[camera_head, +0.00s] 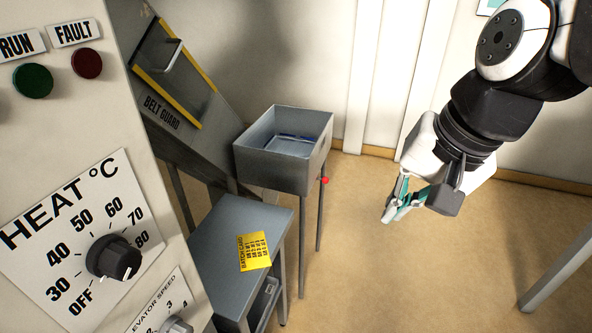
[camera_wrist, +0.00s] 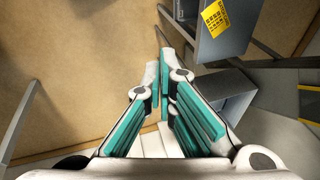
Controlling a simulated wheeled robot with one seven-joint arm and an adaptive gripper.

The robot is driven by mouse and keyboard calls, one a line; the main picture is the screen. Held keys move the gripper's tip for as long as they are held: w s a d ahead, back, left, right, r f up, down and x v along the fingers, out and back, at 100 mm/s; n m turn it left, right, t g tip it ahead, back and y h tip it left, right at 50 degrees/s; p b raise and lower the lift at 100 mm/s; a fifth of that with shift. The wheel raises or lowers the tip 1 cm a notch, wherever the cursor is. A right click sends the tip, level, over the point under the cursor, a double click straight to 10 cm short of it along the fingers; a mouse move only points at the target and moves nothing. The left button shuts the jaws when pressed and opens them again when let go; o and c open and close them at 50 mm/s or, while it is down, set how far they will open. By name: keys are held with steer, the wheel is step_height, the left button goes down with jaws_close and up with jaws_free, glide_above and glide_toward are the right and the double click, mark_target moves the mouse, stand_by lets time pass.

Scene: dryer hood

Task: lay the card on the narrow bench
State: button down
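The yellow card (camera_head: 253,251), printed with dark text, lies flat on the top of the narrow grey bench (camera_head: 217,235). Nothing covers it. In the wrist view the card (camera_wrist: 213,18) shows at the top right, on the bench top (camera_wrist: 236,40). My gripper (camera_head: 388,217) hangs in the air over the floor, to the right of the bench and well apart from the card. In the wrist view its teal-padded fingers (camera_wrist: 159,70) meet or nearly meet at the tips, with nothing seen between them.
A grey open bin (camera_head: 318,150) on legs stands behind the bench, with something bluish inside. A red ball-like knob (camera_head: 325,180) is at its side. The control panel (camera_head: 80,230) fills the left. A sloping belt guard (camera_head: 165,95) is behind. Open floor (camera_head: 400,285) lies to the right.

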steer(key=s+d+r+n+t+h, duration=0.1)
steer(key=s+d+r+n+h, duration=0.1)
steer(key=s+d+n, duration=0.2)
steer(key=shift+s+d+n+t, duration=0.25)
steer(key=shift+s+n+t, duration=0.2)
steer(key=shift+s, duration=1.3)
steer(key=c, duration=2.4)
jaws_free()
